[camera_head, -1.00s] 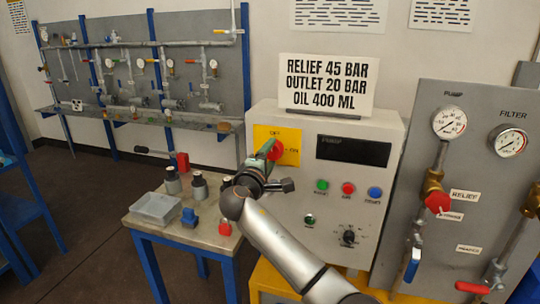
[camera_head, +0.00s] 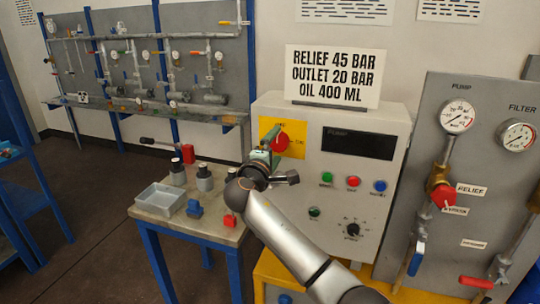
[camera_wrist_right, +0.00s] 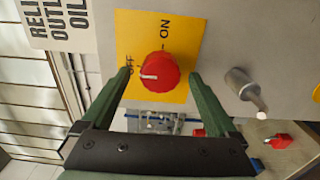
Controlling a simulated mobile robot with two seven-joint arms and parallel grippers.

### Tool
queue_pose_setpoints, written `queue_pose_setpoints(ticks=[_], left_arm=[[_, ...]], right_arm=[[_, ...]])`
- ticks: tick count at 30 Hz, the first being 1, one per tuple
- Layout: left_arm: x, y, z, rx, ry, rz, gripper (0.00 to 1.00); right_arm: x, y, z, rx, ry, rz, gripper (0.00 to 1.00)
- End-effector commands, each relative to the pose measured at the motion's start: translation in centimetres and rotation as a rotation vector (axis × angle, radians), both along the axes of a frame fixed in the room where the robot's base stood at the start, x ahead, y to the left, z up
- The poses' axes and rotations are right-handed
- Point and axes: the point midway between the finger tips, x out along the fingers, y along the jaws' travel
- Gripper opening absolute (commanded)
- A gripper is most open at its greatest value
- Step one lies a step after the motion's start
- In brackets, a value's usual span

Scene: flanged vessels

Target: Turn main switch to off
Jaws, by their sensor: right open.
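The main switch is a round red knob (camera_head: 282,141) on a yellow plate (camera_head: 294,150) marked OFF and ON, on the grey pump panel. In the right wrist view the red knob (camera_wrist_right: 159,71) carries a white mark that points left, toward the OFF label and away from ON. My right gripper (camera_head: 265,158) is in front of the knob. In the right wrist view its two green fingers (camera_wrist_right: 160,76) are spread open on either side of the knob with gaps, holding nothing. In the head view the gripper hides the plate's lower left part. My left gripper is not in view.
Green, red and blue buttons and a black dial (camera_head: 352,230) are on the same panel. A small table (camera_head: 215,232) with bottles and a grey tray (camera_head: 160,199) stands left. A gauge board (camera_head: 430,185) with valves stands right.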

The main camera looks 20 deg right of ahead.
Motion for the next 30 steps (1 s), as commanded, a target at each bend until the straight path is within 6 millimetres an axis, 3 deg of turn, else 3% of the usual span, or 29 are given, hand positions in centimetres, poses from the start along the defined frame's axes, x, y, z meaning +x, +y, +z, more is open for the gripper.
queue_pose_setpoints(ticks=[5, 18, 30], left_arm=[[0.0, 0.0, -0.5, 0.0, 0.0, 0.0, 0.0], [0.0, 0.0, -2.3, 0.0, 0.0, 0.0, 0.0], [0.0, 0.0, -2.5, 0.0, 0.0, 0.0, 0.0]], right_arm=[[-1.7, 1.2, -0.3, 0.002, 0.0, 0.004, 0.94], [-8.7, 6.0, -0.3, 0.001, 0.002, 0.003, 0.94], [-10.2, 6.9, -0.1, -0.002, 0.003, 0.0, 0.94]])
